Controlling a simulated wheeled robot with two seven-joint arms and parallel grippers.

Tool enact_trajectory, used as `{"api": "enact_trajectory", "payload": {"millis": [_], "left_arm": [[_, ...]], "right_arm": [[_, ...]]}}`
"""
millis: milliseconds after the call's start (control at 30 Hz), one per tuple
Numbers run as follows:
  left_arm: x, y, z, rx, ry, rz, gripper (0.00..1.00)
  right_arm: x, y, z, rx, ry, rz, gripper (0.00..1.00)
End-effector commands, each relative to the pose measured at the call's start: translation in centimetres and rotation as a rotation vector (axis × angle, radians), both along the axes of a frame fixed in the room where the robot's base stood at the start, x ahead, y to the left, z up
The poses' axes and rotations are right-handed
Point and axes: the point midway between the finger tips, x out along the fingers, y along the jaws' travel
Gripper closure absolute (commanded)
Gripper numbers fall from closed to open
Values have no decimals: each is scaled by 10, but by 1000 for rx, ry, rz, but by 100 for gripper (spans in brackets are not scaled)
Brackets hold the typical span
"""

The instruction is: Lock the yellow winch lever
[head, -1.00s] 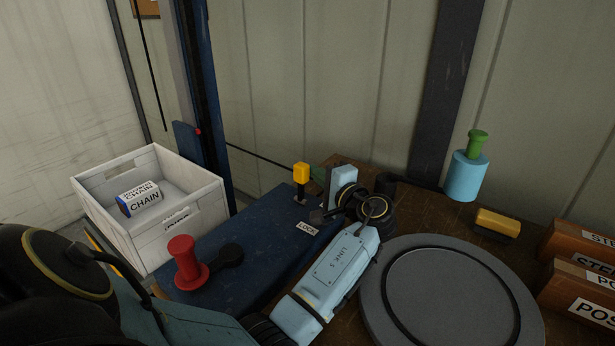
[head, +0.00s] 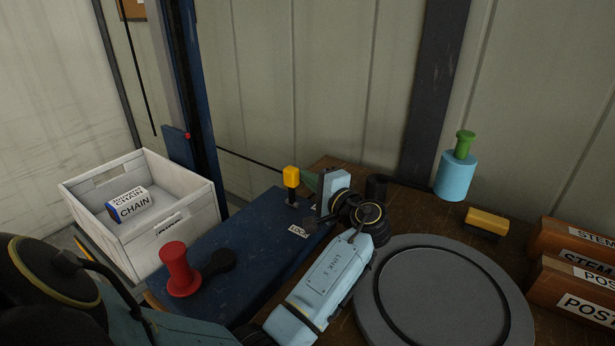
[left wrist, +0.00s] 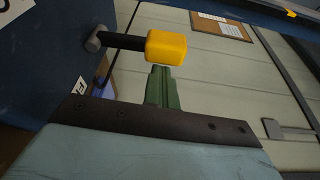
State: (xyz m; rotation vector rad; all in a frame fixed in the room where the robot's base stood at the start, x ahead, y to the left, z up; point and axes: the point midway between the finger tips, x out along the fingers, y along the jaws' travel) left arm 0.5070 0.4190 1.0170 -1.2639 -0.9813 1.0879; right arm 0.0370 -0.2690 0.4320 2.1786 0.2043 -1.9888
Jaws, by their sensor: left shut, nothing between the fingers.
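The winch lever has a yellow knob (head: 291,177) on a dark stem. It stands up from the far end of a blue deck in the head view, behind a white LOCK label (head: 299,231). In the left wrist view the yellow knob (left wrist: 166,48) is right beyond the closed green fingers (left wrist: 162,88). The fingers are shut and empty; I cannot tell whether they touch the knob. My right gripper is not in view.
A red knob (head: 178,268) stands on the blue deck (head: 240,237). A white crate (head: 185,238) with a CHAIN box (head: 129,204) is at left. At right are a grey round plate (head: 445,295), a light blue cylinder (head: 455,178), a yellow block (head: 486,222) and labelled wooden bins (head: 575,242).

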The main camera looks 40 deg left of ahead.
Motion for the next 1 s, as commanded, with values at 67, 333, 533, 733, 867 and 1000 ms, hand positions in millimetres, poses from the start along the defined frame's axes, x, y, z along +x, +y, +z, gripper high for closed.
{"api": "enact_trajectory", "payload": {"millis": [67, 333, 533, 733, 867, 1000], "left_arm": [[-4, -16, -1, -5, 3, 4, 100], [-12, -64, -1, -4, 2, 4, 100], [-15, -81, -1, -3, 2, 6, 100], [-16, -83, -1, -1, 0, 6, 100], [-16, -83, -1, -1, 0, 6, 100], [-16, -83, -1, -1, 0, 6, 100]], "right_arm": [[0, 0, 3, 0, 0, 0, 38], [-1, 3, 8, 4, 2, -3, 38], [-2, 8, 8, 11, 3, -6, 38], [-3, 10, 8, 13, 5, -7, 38], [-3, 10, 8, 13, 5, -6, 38], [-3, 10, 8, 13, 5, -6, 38]]}}
